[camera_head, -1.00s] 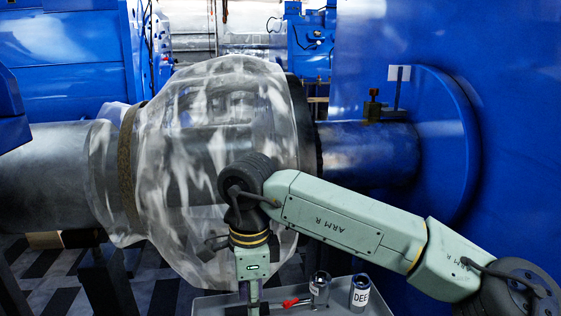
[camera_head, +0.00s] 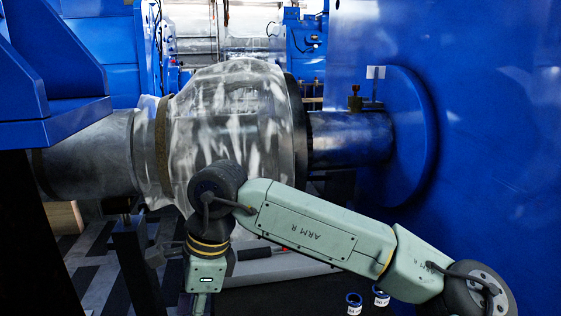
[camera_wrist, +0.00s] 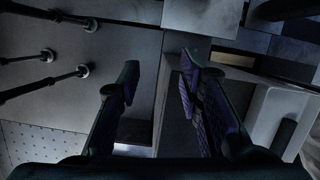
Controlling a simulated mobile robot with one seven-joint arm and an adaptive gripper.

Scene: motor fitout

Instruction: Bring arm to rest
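My arm, pale green with "ARM R" on it, reaches across the lower middle of the head view, from lower right to a bent wrist in front of the plastic-wrapped motor part. My gripper (camera_wrist: 160,72) points down below the wrist, and its fingertips are out of the head view. In the wrist view its two dark fingers stand apart with nothing between them. The gap shows only grey surfaces and a narrow lighter slot beyond. No object is held.
The wrapped part (camera_head: 230,115) sits on a thick metal shaft (camera_head: 95,155). A blue housing (camera_head: 480,130) fills the right, and a blue bracket (camera_head: 60,120) juts in at left. Rods (camera_wrist: 62,75) show in the wrist view.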

